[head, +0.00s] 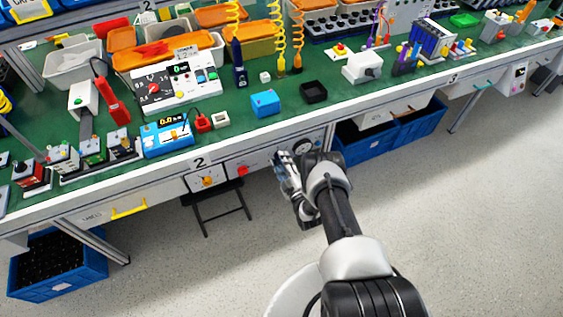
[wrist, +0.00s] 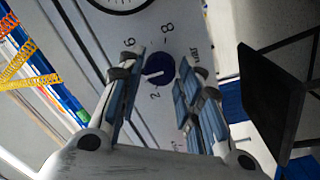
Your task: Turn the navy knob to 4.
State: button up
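The navy knob (wrist: 159,68) sits on a pale panel in the wrist view. A white pointer line on it runs toward the left finger. Printed numbers 6, 8 and 2 show around it; the 4 is not visible, and the left finger covers part of the scale. My gripper (wrist: 158,72) is open, with one finger on each side of the knob and gaps between them and it. In the head view my gripper (head: 289,172) is at the panel below the bench edge, and the knob is hidden there.
A round gauge (head: 303,146) is on the panel beside the gripper. An orange knob (head: 207,181) and a red knob (head: 242,170) are to the left. A black stool (head: 222,208) stands below. Blue crates (head: 365,143) are to the right under the green bench.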

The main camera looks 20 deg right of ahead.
jog(key=shift+o, duration=1.4)
jog(key=s, duration=1.2)
jog(key=shift+d+f, duration=0.25)
jog(key=shift+d, duration=0.05)
